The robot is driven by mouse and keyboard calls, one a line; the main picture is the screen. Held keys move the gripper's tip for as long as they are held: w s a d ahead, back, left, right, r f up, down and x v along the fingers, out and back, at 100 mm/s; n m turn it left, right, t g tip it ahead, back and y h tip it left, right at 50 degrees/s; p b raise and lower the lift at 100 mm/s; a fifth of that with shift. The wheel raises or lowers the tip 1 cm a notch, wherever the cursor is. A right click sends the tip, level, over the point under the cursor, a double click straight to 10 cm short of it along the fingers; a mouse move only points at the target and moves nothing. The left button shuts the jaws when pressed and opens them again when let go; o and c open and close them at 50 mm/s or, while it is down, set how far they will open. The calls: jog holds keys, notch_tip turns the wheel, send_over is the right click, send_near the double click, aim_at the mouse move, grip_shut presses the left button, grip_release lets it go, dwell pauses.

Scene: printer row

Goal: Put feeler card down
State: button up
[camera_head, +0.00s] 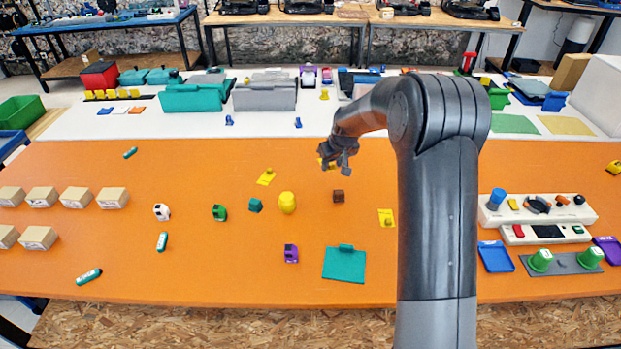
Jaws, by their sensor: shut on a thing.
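My gripper (339,163) hangs above the far middle part of the orange table (110,240), shut on a small yellow piece, which I take to be the feeler card (322,162). Only a bit of the card shows at the left of the fingers; the rest is hidden. I cannot tell how high the held card is above the table.
A brown cube (338,196) sits just below the gripper in the picture. A yellow rounded piece (287,202), a teal cube (255,205), a purple piece (291,253) and a teal plate (344,264) lie nearby. Cardboard boxes (112,198) stand at left, a white console (537,210) at right.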

send_over(310, 183)
jog(key=s, duration=0.1)
jog(key=f, duration=0.4)
jog(key=shift+s+d+f, duration=0.1)
jog(key=shift+d, duration=0.15)
jog(key=shift+f, duration=2)
jog(key=shift+f, duration=0.1)
jog(key=o, duration=0.9)
